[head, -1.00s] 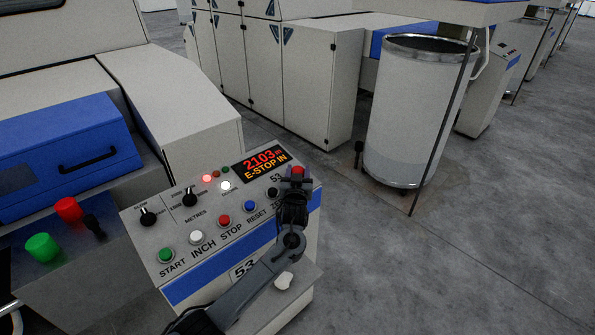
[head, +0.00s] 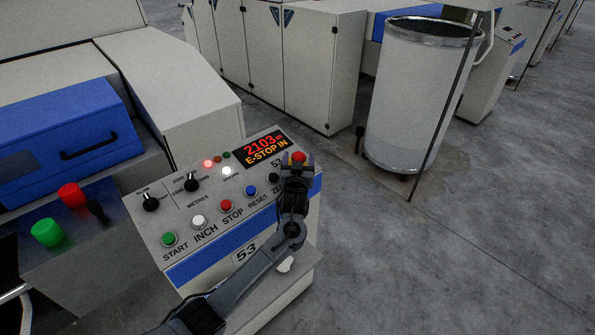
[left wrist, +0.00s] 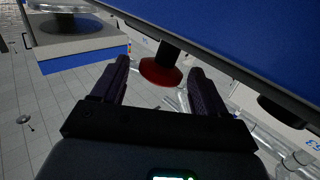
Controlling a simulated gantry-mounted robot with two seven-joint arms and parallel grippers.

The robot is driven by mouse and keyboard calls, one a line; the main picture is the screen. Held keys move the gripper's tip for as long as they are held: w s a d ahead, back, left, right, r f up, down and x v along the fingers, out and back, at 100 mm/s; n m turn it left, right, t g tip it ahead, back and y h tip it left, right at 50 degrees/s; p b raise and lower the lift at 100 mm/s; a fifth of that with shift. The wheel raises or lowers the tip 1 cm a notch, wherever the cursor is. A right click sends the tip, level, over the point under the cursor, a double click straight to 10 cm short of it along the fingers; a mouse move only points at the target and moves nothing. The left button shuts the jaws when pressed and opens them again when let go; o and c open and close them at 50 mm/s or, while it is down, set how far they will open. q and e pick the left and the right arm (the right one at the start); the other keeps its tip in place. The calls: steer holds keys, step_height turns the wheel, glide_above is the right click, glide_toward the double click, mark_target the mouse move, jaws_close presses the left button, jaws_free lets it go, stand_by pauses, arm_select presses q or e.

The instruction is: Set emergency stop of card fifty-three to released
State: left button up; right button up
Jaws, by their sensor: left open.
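The control panel of card fifty-three (head: 190,225) stands in the lower middle of the head view, with "53" on its front. Its display (head: 264,149) reads "2103m" and "E-STOP IN". The red emergency stop button (head: 299,157) is at the panel's top right corner. My left gripper (head: 298,164) is open there, a finger on each side of the button. In the left wrist view the red mushroom head (left wrist: 161,72) on its dark stem lies between the two open fingers (left wrist: 158,86), with gaps on both sides. My right gripper is not in view.
The panel also carries a green start button (head: 168,239), white inch, red stop and blue reset buttons, and black knobs (head: 151,203). Larger red (head: 71,194) and green (head: 47,233) buttons sit at left. A tall can (head: 415,95) stands behind; the floor at right is clear.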

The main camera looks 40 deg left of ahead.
arm_select(q)
steer(key=p+v, duration=0.2)
steer(key=v, duration=0.7)
steer(key=shift+s+r, duration=0.1)
steer(key=shift+r, duration=0.05)
